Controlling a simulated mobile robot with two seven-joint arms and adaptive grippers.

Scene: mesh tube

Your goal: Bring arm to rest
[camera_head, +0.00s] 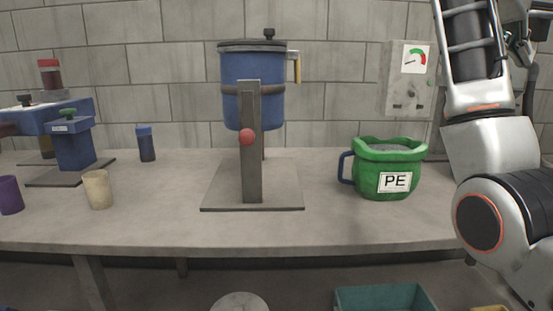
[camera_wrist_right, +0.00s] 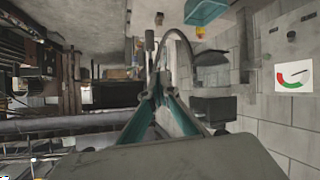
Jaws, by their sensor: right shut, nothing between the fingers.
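My right arm (camera_head: 495,160) stands raised at the right edge of the head view, in front of the wall and beside the table's right end. Its fingertips cannot be made out there. In the wrist view my right gripper (camera_wrist_right: 157,85) has its fingers together and holds nothing. It is clear of the table things. My left arm and left gripper are not in view.
A grey table (camera_head: 340,225) bears a blue tank (camera_head: 240,100) on a stand, a green PE pot (camera_head: 410,165), a beige cup (camera_head: 97,190), a purple cup (camera_head: 10,195) and a blue machine (camera_head: 72,145). A gauge box (camera_head: 405,90) hangs near my arm. A teal crate (camera_head: 385,298) is below.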

